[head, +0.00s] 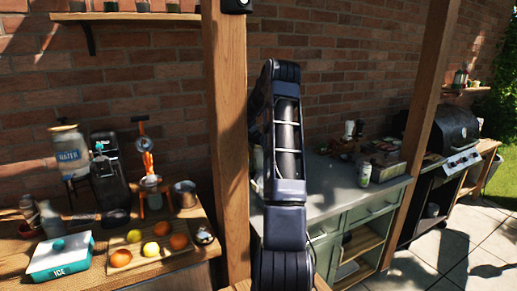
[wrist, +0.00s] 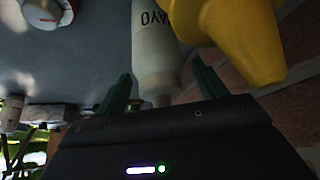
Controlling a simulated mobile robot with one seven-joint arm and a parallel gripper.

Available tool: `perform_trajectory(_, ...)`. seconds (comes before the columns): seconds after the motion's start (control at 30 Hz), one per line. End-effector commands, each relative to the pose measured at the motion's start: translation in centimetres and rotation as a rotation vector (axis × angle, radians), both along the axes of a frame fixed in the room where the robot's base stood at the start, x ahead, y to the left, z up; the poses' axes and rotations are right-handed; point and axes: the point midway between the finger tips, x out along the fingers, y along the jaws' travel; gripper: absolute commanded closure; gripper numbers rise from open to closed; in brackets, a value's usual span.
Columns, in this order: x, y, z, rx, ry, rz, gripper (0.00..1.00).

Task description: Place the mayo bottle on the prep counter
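The mayo bottle (wrist: 153,50) is a pale bottle with dark MAYO lettering, upside down in the wrist view. Its narrower end points toward my gripper (wrist: 160,88). The green fingers stand on either side of that end, with visible gaps, so the gripper looks open. In the head view my arm shows, but my gripper and the mayo bottle cannot be made out. A grey-topped counter (head: 335,197) with green drawers stands behind my arm; I cannot tell for sure that it is the prep counter.
A yellow bottle (wrist: 238,35) is close beside the mayo bottle. A round white dial (wrist: 47,12) is at upper left. A can (head: 364,173) stands on the grey counter. A wooden post (head: 227,130) is left of my arm. A grill (head: 450,140) is at right.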

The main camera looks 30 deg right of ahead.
Motion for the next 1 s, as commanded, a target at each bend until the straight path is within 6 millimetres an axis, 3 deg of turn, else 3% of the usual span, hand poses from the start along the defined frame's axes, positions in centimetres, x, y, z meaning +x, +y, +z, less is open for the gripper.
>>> perform_trajectory(0.37,0.0,-0.1,0.3,-0.001,0.000,-0.001,0.27)
perform_trajectory(0.8,-1.4,2.7,5.6,-0.001,0.000,0.000,0.27)
perform_trajectory(1.0,-1.7,3.3,6.7,0.000,0.001,0.000,0.27)
